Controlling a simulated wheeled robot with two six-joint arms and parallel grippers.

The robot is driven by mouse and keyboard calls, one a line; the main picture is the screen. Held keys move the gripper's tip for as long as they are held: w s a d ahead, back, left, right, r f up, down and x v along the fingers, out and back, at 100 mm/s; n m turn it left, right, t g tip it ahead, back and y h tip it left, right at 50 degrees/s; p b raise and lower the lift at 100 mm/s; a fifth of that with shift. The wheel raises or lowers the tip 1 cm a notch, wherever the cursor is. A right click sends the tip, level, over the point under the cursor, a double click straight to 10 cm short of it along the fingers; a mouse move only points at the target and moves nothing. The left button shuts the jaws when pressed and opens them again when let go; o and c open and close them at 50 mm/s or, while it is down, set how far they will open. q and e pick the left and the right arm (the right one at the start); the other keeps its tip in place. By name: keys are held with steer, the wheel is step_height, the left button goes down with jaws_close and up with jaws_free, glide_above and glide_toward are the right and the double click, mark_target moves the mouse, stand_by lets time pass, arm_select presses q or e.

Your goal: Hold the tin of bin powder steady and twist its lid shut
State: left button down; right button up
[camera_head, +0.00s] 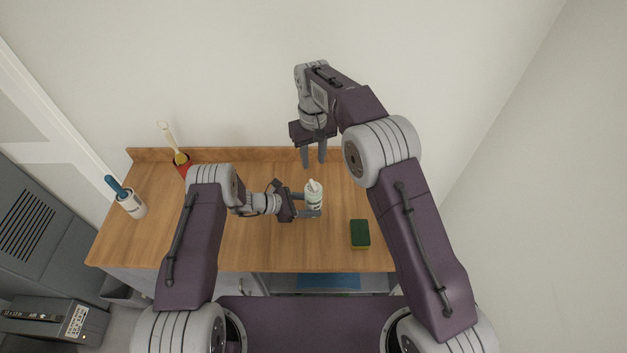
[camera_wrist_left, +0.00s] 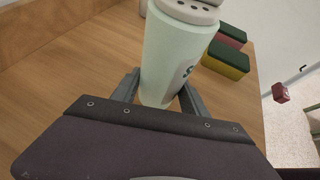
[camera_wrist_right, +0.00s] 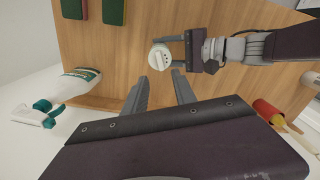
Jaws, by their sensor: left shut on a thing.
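The tin of bin powder (camera_head: 314,200) is pale green with a white top. It stands upright near the middle of the counter. My left gripper (camera_head: 308,202) is shut on it, one finger on each side, low on its body in the left wrist view (camera_wrist_left: 158,90). The white lid (camera_wrist_right: 159,56) shows holes in its top and sits on the tin; I cannot tell how tight it is. My right gripper (camera_head: 314,158) is open and empty, pointing down behind the tin. In the right wrist view its fingers (camera_wrist_right: 160,90) are apart, clear of the lid.
A green-and-yellow sponge (camera_head: 360,240) lies right of the tin, with a red-and-green one (camera_wrist_left: 230,36) beside it. A white spray bottle (camera_wrist_right: 75,85) shows near the wall. A red pot (camera_head: 182,170) with a brush and a blue-handled white cylinder (camera_head: 133,205) stand at left.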

mark_target(313, 184)
step_height(313, 184, down, 11)
steer(key=shift+r, duration=0.2)
steer(key=shift+c, duration=0.3)
jaws_close()
